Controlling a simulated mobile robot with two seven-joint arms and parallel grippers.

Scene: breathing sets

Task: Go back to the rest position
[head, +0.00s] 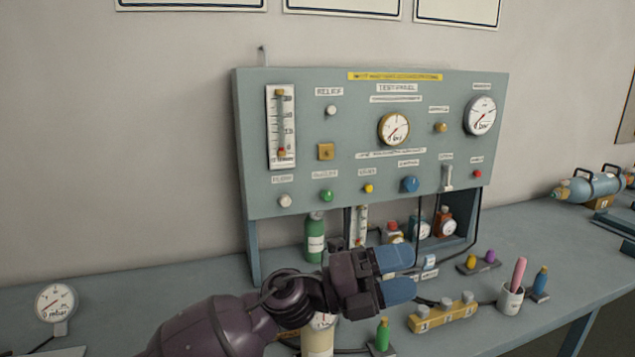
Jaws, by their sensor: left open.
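My left gripper (398,274) shows at the lower middle of the head view, its arm coming in from the lower left. Its two blue fingertips are apart with nothing between them. It is in front of the lower part of the grey-green test panel (350,190) and above the bench. The gripper and wrist hide part of a pale cylinder (318,343) with a gauge and some small items behind. My right gripper is not in the view.
On the bench (560,240) stand a yellow block (443,316), a white cup (510,299) with a pink item, a small green bottle (383,335) and a green cylinder (315,240). A gauge (56,302) stands at left. A blue-grey cylinder (592,187) lies at right.

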